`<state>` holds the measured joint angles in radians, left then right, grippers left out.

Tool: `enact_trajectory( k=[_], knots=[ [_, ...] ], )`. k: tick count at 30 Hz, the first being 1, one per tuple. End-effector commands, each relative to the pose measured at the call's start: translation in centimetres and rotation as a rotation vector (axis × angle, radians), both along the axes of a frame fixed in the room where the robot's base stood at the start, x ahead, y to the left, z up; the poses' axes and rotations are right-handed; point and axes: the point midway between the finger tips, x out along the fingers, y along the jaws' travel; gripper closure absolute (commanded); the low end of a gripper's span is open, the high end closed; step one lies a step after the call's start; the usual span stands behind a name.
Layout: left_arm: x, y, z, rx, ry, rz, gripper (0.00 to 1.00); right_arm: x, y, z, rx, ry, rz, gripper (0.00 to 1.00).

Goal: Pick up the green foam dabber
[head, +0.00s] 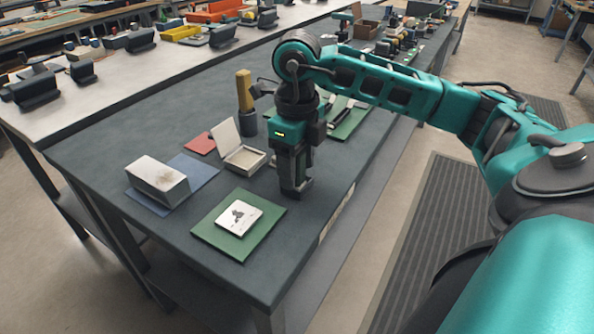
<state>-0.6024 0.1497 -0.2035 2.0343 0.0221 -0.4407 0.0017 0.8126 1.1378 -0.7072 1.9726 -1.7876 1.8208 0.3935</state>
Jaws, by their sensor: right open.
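I cannot make out a green foam dabber for certain. A tan wooden handle (244,90) stands upright in a dark cylindrical base (248,123), behind and left of my right gripper; I see no green foam on it. My right gripper (296,190) points straight down over the dark bench, close to its surface and near its right edge. It is open, and I see nothing held in it. Its wrist and fingers hide part of the bench behind them. My left gripper is not in view.
A white tile with a dark print (239,216) lies on a green mat (212,238) at the front. An open shallow box (243,158), a red pad (200,144) and a metallic block (157,180) on a blue mat (205,172) stand left of the gripper. Clutter fills the far bench.

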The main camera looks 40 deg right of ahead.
Motion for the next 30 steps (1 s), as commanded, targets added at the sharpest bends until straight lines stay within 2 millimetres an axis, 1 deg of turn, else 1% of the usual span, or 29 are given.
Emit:
enact_trajectory(
  k=[5,23,30],
  knots=[
    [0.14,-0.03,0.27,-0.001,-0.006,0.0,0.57,0.01,-0.03,0.01,0.0,0.0,0.0,0.4],
    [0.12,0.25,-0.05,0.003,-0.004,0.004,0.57,0.01,-0.03,0.06,0.0,0.0,0.0,0.97],
    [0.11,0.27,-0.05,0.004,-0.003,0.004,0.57,0.02,-0.03,0.14,0.0,-0.001,0.0,0.97]
  ],
)
